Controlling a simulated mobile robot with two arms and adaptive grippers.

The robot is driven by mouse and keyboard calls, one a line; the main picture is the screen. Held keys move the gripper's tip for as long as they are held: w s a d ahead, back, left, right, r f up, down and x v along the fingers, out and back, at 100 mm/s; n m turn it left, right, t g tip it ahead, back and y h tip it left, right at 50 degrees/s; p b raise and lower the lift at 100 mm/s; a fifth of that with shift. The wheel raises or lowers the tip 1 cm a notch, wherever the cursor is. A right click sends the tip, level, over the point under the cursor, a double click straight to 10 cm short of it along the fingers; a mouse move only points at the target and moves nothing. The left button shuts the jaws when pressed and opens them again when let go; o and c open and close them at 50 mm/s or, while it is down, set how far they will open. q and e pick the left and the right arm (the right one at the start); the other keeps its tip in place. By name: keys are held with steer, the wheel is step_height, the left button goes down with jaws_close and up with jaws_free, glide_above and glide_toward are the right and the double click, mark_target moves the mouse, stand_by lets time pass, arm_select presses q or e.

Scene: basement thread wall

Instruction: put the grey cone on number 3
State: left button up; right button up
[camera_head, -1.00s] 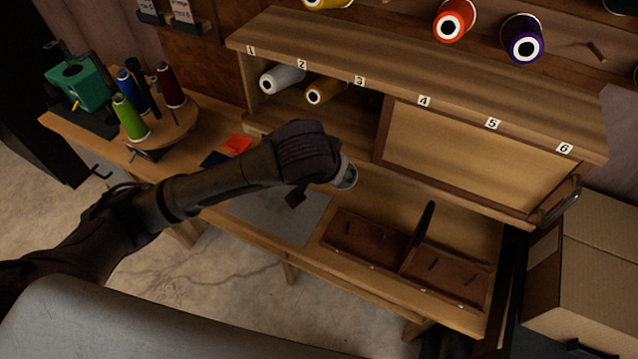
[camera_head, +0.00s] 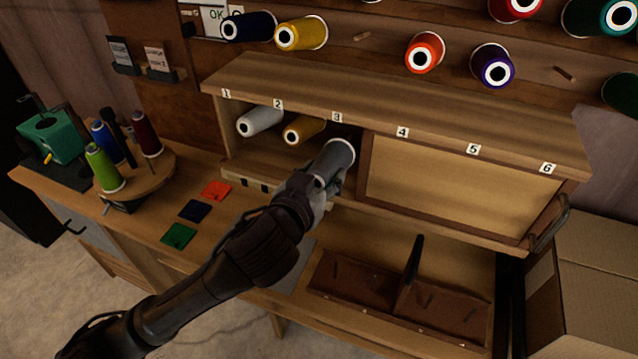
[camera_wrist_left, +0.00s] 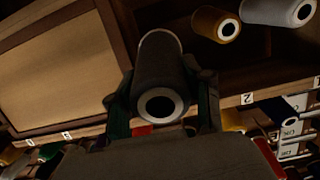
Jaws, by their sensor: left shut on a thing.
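The grey cone (camera_head: 333,160) is held in my left gripper (camera_head: 322,182), which is shut on it, in front of the cubby opening below label number 3 (camera_head: 337,117). The cone is tilted, with its wide end towards the shelf. In the left wrist view the cone (camera_wrist_left: 160,80) sits between both fingers, its pale ring end facing the camera. The peg for number 3 is not visible; the cone and the dark of the cubby hide that spot. My right gripper is not in view.
A white cone (camera_head: 260,121) and a gold cone (camera_head: 304,129) lie in the cubby under 1 and 2. A sliding panel (camera_head: 455,190) covers the right part. Coloured cones stand on a round stand (camera_head: 150,180) at left.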

arm_select(q)
steer(key=b+x, duration=0.4)
steer(key=x, duration=0.6)
steer(key=shift+d+r, duration=0.1)
steer(key=shift+r, duration=0.05)
steer(key=shift+b+x, duration=0.4)
steer(key=shift+x, duration=1.25)
steer(key=shift+r, duration=0.15)
steer(key=shift+f, duration=0.3)
steer(key=o, duration=1.4)
steer(key=shift+o, duration=0.2)
steer(key=shift+f, duration=0.1)
